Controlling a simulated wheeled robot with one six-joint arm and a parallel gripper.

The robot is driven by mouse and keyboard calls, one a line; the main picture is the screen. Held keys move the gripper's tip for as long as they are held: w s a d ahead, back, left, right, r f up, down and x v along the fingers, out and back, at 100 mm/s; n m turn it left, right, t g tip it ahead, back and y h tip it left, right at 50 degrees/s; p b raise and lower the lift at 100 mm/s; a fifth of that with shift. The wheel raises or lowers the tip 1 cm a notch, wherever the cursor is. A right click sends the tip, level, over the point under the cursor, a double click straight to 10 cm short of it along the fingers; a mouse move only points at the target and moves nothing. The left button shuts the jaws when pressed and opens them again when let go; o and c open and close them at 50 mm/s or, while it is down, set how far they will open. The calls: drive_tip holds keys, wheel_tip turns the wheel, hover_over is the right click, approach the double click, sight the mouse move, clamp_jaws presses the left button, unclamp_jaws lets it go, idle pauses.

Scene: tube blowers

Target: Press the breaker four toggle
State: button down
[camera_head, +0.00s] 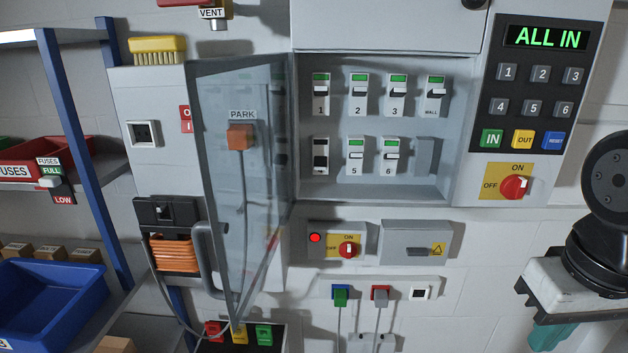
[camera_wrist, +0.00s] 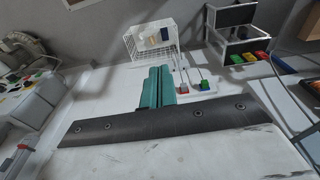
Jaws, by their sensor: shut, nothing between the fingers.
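The breaker in the lower left slot (camera_head: 320,156) of the open panel, between breaker 1 above and breaker 5 to its right, fits breaker four; its number is too small to read. Its face shows dark where its neighbours show green, and its toggle's position is hard to make out. My gripper's teal fingers (camera_head: 552,336) are at the lower right of the head view, well below and right of the breakers and apart from them. In the wrist view the fingers (camera_wrist: 157,85) are together and empty.
The clear panel door (camera_head: 240,230) stands open at the left of the breakers. The keypad (camera_head: 537,85) reads "ALL IN", with a red rotary switch (camera_head: 514,188) below it. Plugs and sockets (camera_head: 380,293) are low on the wall. A blue bin (camera_head: 45,310) sits at left.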

drive_tip(key=w+d+n+h, duration=0.5)
drive_tip(key=n+h, duration=0.1)
drive_tip(key=w+a+r+n+t+h, duration=0.1)
drive_tip(key=w+a+n+t+h, duration=0.15)
drive_tip(key=w+n, duration=0.3)
drive_tip(key=w+a+r+n+t+h, duration=0.1)
drive_tip(key=w+n+t+h, duration=0.2)
drive_tip(key=w+n, duration=0.25)
drive_tip(key=w+a+n+t+y, duration=0.2)
drive_tip(key=a+n, duration=0.4)
drive_tip(key=a, duration=0.3)
drive_tip(key=w+a+n+t+y, duration=0.3)
drive_tip(key=a+n+t+y, duration=0.2)
drive_tip(key=a, duration=0.4)
drive_tip(key=w+a+n+t+y, duration=0.3)
drive_tip(key=a+n+t+y, duration=0.1)
drive_tip(key=a+n, duration=0.3)
drive_tip(key=shift+w+a+n+t, duration=0.3)
drive_tip(key=shift+a+t, duration=0.25)
drive_tip(key=shift+a, duration=0.55)
